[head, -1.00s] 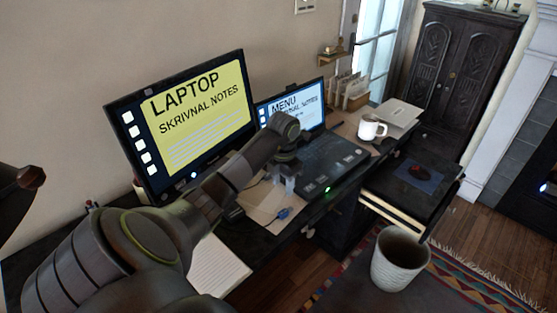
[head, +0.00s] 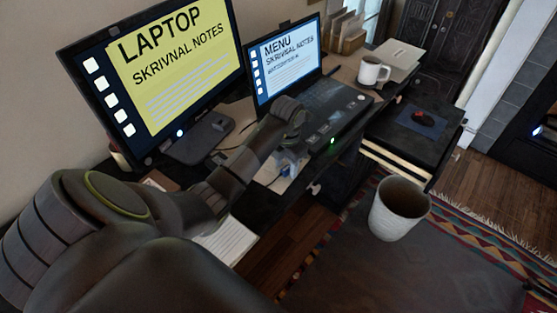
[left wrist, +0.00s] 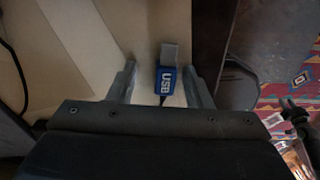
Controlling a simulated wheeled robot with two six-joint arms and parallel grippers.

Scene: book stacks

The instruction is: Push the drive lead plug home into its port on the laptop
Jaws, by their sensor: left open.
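The drive lead plug (left wrist: 165,82) is blue, marked USB, with a bare metal tip pointing up in the left wrist view. It lies on a beige sheet or folder (head: 268,180) on the desk. My left gripper (left wrist: 161,68) is open, with one finger on each side of the plug and a gap on both sides. In the head view my left gripper (head: 288,160) is low over the desk beside the laptop (head: 345,108), and only a bit of blue shows there. The laptop's screen reads MENU. Its port cannot be made out.
A large monitor (head: 165,80) stands left of the laptop. A notebook (head: 225,242) lies near the desk's front edge. A white mug (head: 373,72) is beyond the laptop. A ribbed cup (head: 399,207) stands at the right, nearer me. A rug (head: 480,240) lies on the floor.

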